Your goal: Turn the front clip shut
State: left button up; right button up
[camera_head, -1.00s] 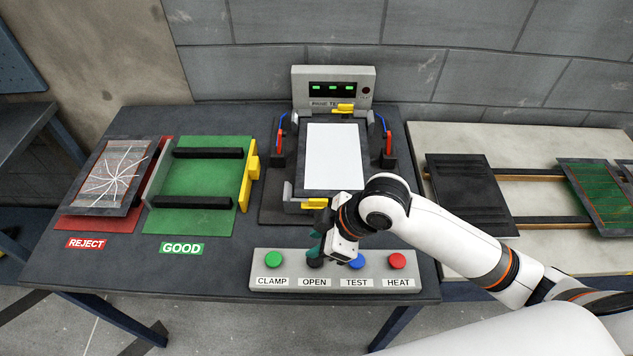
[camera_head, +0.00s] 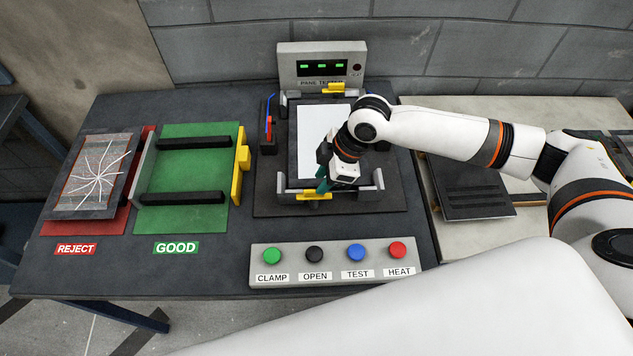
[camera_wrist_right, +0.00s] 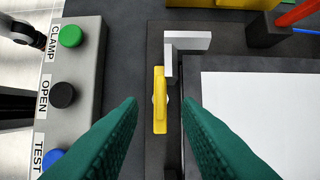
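The front clip (camera_head: 314,196) is a small yellow bar at the front edge of the pane tester. In the right wrist view the clip (camera_wrist_right: 159,99) lies lengthwise along the front edge of the fixture, beside the white pane (camera_wrist_right: 262,120) and not across it. My right gripper (camera_head: 322,187) is over the clip. In the right wrist view its green fingers (camera_wrist_right: 161,103) are open, one on each side of the clip, with gaps to it. The white pane also shows in the head view (camera_head: 312,140), partly hidden by my right arm. My left gripper is not in view.
A button panel (camera_head: 335,252) with green, black, blue and red buttons stands in front of the tester. The back clip (camera_head: 333,88) is yellow. A green GOOD area (camera_head: 190,180) and a cracked pane (camera_head: 95,177) on the red REJECT area are left. A dark panel (camera_head: 470,190) is right.

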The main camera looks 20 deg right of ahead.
aim_at(314, 194)
jog(key=shift+p+x, duration=0.3)
jog(key=shift+x, duration=1.8)
jog(key=shift+c, duration=0.5)
grip_shut()
